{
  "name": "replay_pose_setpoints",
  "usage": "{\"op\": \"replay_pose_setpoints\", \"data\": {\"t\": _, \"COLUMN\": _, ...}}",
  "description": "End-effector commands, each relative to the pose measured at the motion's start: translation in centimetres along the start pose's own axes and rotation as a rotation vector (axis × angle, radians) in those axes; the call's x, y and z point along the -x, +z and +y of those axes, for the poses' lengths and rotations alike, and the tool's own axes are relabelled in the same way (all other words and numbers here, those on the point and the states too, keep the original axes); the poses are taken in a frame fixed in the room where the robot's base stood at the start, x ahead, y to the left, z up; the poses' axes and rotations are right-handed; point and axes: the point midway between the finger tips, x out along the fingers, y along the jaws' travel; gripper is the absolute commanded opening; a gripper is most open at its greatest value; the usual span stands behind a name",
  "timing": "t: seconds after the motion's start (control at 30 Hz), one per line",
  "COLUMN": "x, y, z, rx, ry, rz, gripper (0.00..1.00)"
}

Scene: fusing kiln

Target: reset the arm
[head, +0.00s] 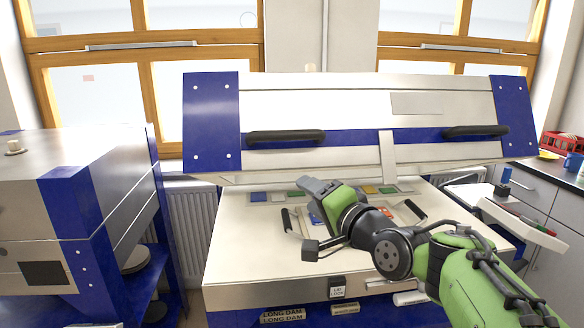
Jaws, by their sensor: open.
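My arm reaches in from the lower right in the head view. My gripper (313,219) is at its left end, over the bed of the kiln (240,240) under the raised lid. Its jaws are open, with no object visibly held between them. The kiln lid (300,105) stands tilted up, with blue ends and two black handles. Behind the gripper, small coloured pieces and part of a pale panel with dark grips show on the bed. My arm and wrist hide much of this area. I cannot tell the gripper's exact height above the bed.
A second steel and blue unit (85,190) stands at left, with a shelf below. A lid lock label (337,288) is on the kiln's front. At right are a counter (545,180), a red basket (562,142) and a pale tray (522,222) near my arm.

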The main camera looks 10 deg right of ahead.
Motion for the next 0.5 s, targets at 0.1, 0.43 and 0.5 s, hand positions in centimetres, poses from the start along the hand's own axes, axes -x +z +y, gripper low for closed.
{"op": "replay_pose_setpoints", "data": {"t": 0.1, "x": 6.2, "y": 6.0, "z": 3.3, "rx": 0.351, "ry": 0.303, "rz": -0.125, "gripper": 0.53}}
{"op": "replay_pose_setpoints", "data": {"t": 0.43, "x": 25.0, "y": 13.9, "z": 13.9, "rx": 0.795, "ry": 0.819, "rz": -0.555, "gripper": 0.53}}
{"op": "replay_pose_setpoints", "data": {"t": 0.5, "x": 28.6, "y": 15.2, "z": 15.6, "rx": 0.831, "ry": 0.878, "rz": -0.650, "gripper": 0.53}}
